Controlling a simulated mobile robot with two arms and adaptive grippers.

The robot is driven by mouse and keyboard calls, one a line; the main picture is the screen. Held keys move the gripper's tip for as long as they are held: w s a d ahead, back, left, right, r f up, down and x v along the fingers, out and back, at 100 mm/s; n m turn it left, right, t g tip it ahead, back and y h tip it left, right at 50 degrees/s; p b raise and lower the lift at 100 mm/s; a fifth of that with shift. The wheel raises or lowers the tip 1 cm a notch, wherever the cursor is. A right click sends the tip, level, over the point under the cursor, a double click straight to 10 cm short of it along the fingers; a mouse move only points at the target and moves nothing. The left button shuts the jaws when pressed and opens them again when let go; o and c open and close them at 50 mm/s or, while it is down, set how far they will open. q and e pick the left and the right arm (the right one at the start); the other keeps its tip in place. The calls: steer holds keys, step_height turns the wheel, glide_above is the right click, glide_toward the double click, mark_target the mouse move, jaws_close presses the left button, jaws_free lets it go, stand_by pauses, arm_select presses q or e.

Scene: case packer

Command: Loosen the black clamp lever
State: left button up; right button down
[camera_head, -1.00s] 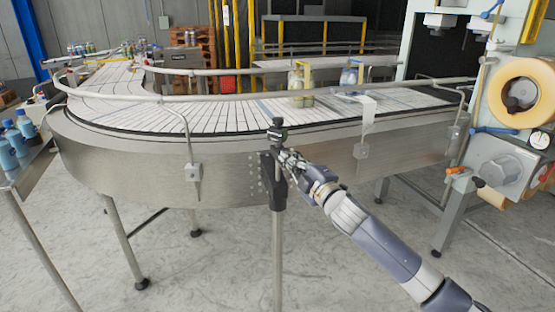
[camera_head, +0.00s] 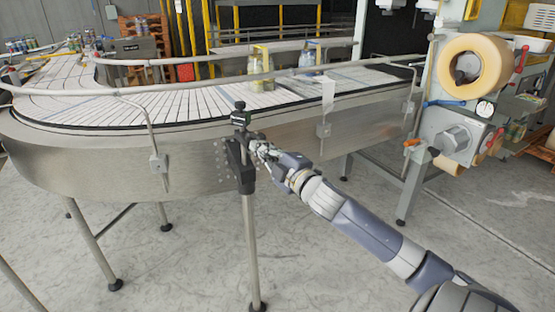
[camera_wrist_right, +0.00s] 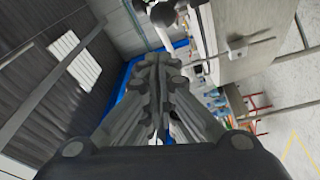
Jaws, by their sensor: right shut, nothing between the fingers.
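A black clamp (camera_head: 240,117) sits at the top of a post at the front of the conveyor, above a black bracket (camera_head: 238,160). Its lever is too small to tell apart from the clamp body in the head view. My right gripper (camera_head: 257,146) is just below and to the right of the clamp; whether they touch is unclear. In the right wrist view the gripper fingers (camera_wrist_right: 160,75) are together with nothing between them. A dark rounded part (camera_wrist_right: 162,13), probably of the clamp, shows beyond the fingertips. My left gripper is not in view.
The curved conveyor (camera_head: 95,170) stands behind the post, with metal guide rails (camera_head: 180,88) along its edge. A machine with a tape roll (camera_head: 474,66) is at the right. The floor in front is clear.

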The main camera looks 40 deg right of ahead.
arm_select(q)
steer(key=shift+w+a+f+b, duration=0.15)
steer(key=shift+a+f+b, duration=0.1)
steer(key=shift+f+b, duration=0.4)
arm_select(e)
steer(key=s, duration=0.5)
steer(key=shift+d, duration=0.15)
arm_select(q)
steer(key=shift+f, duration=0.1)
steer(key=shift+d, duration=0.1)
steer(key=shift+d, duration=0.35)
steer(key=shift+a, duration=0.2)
